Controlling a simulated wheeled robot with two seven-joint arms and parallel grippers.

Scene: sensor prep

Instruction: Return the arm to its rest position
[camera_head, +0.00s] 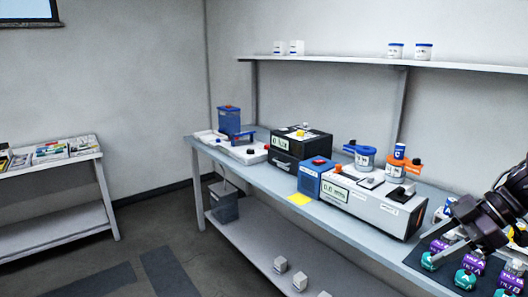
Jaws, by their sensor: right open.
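My right arm comes in from the right edge, and its dark gripper (446,234) is over the right end of the workbench. The jaws are apart, and I see nothing held between them. The gripper and arm hide some of these bottles. Whether a fingertip touches a bottle I cannot tell. My left gripper is not in view.
A wall shelf (340,63) with white jars runs above. A side table (50,165) stands left. Floor between is clear.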

